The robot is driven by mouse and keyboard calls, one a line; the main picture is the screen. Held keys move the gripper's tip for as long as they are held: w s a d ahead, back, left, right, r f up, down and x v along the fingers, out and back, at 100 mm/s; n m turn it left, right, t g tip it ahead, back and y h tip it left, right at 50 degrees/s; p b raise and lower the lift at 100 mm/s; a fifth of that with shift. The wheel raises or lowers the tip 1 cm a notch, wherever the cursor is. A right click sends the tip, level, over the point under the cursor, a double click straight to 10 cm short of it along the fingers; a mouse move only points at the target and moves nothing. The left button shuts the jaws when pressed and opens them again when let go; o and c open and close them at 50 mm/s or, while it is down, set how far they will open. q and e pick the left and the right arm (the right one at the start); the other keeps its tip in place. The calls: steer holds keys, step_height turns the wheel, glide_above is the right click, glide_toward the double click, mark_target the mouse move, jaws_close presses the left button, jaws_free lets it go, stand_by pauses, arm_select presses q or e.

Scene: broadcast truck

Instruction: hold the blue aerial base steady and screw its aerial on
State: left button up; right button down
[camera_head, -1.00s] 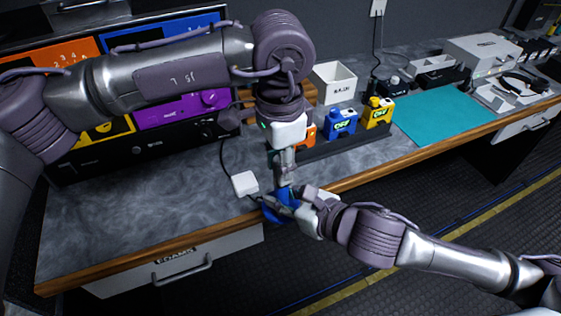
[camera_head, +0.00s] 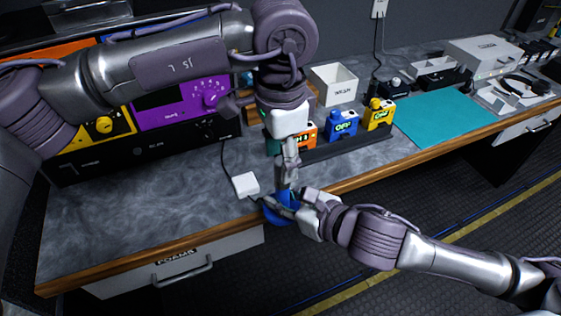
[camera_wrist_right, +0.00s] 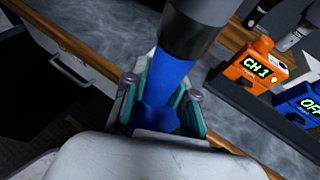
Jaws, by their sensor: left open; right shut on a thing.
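The blue aerial base (camera_head: 280,215) is at the bench's front edge, in the grip of my right gripper (camera_head: 290,206). In the right wrist view the blue base (camera_wrist_right: 166,85) stands between the two teal-padded fingers of my right gripper (camera_wrist_right: 160,112). A dark grey cylinder (camera_wrist_right: 190,30), seemingly the aerial's lower end, meets the top of the base; I cannot tell how tightly they are joined. My left gripper (camera_head: 287,180) is open, pointing down right above the base, around or beside the upper part. Its fingers hide most of the aerial in the head view.
A white box with a cable (camera_head: 246,184) lies just left of the grippers. Orange (camera_head: 305,133), blue (camera_head: 342,124) and yellow (camera_head: 378,113) units stand in a dark rack behind. A teal mat (camera_head: 440,117) lies to the right. Bare bench (camera_head: 120,215) is at left.

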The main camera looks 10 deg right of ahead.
arm_select(q)
step_height(320, 180, up, 2)
steer(key=shift+r, duration=0.2)
steer(key=shift+c, duration=0.4)
